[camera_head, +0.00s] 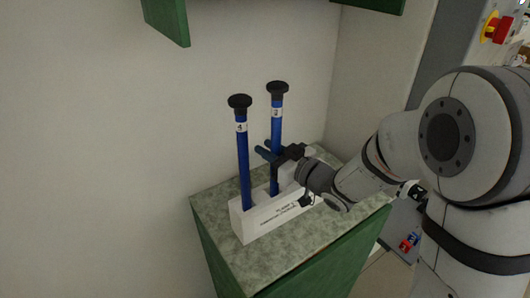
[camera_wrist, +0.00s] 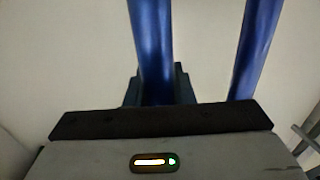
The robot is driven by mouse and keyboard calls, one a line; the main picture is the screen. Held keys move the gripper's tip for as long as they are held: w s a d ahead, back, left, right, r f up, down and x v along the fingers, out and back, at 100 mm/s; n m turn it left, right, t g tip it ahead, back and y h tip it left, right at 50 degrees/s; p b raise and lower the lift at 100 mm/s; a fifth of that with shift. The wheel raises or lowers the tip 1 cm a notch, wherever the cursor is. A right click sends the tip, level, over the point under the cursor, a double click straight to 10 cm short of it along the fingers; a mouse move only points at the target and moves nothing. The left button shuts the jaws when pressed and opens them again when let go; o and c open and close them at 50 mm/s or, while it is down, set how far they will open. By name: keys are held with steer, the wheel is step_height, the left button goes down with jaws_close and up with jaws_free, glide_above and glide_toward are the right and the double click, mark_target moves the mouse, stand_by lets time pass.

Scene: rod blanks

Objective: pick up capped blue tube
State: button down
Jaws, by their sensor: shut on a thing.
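Two tall blue tubes with black caps stand in a white block (camera_head: 262,219). The left tube (camera_head: 243,165) has a white label that looks like a 4. The right tube (camera_head: 277,122) has a white label I cannot read for sure. My gripper (camera_head: 270,153) is shut on the right tube, below its label. In the wrist view this tube (camera_wrist: 152,45) runs up from between the dark fingers (camera_wrist: 157,90). The other tube (camera_wrist: 254,50) stands apart on the right there. The fingers hide part of the held tube. Both lower ends are in the block.
The block stands on a speckled grey-green top (camera_head: 222,207) of a green cabinet (camera_head: 300,278). A pale wall (camera_head: 110,150) is close behind. Green panels (camera_head: 168,18) hang above. A red emergency button (camera_head: 497,28) is at the upper right.

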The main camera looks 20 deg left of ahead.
mark_target(281, 116)
steer(key=r, duration=1.1)
steer(key=shift+s+d, duration=0.15)
steer(key=shift+d, duration=0.05)
steer(key=s+a+v, duration=0.1)
steer(key=s+v, duration=0.1)
steer(key=v, duration=0.7)
steer(key=s+a+b+v, duration=0.1)
steer(key=v, duration=0.8)
steer(key=shift+s+d+f, duration=0.25)
steer(key=shift+s+d, duration=0.05)
steer(key=shift+s, duration=0.25)
steer(key=shift+r+p, duration=0.4)
steer(key=shift+r, duration=0.1)
steer(key=shift+w, duration=0.1)
